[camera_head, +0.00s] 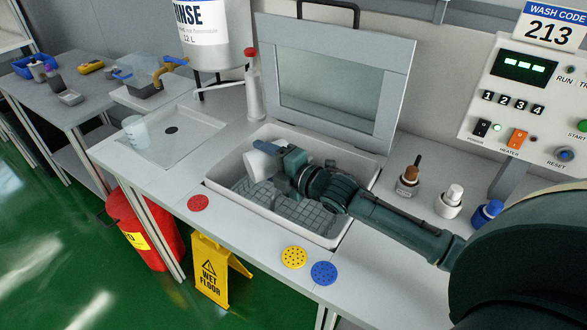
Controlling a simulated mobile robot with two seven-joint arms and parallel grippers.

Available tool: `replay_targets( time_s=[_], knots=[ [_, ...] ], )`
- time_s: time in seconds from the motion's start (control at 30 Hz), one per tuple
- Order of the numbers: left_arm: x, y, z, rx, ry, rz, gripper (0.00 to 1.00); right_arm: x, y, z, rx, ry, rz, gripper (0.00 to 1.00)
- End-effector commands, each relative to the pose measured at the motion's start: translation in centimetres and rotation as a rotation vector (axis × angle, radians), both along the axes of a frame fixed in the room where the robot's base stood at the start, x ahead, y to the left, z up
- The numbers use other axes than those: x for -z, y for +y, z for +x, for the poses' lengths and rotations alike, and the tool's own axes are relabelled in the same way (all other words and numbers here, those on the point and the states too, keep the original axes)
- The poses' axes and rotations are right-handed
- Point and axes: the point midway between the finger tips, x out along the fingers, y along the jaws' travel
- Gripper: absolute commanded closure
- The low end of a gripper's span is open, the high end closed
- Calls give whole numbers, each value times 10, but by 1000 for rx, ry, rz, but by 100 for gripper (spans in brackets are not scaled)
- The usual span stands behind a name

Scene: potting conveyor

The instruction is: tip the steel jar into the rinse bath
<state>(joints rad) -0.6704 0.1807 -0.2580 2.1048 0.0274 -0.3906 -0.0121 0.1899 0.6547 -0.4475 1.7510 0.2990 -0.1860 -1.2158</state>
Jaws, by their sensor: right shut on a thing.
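My right gripper (289,162) reaches in from the right over an open white tub (340,238) with grey grid-like blocks on its floor. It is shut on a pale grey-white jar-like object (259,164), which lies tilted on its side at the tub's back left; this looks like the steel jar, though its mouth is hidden. I cannot tell whether it touches the tub. A shallow basin (190,140) with a dark drain sits to the left, near the RINSE tank (203,38); which of the two is the rinse bath is not marked. My left gripper is not in view.
The tub's windowed lid (335,80) stands open behind it. A clear beaker (137,131) stands in the basin. A red-capped bottle (254,90) is behind the tub. Several small bottles, including a brown-topped one (408,178), stand to the right. Flat coloured discs lie along the front edge.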

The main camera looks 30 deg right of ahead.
Motion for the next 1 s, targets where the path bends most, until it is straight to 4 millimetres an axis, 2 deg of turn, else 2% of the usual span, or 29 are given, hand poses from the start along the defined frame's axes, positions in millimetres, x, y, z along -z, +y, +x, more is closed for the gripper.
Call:
replay_targets(
  time_s=[1.0],
  knots=[
    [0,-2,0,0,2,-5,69,-7,-5,0,0,0,123,71]
  ],
)
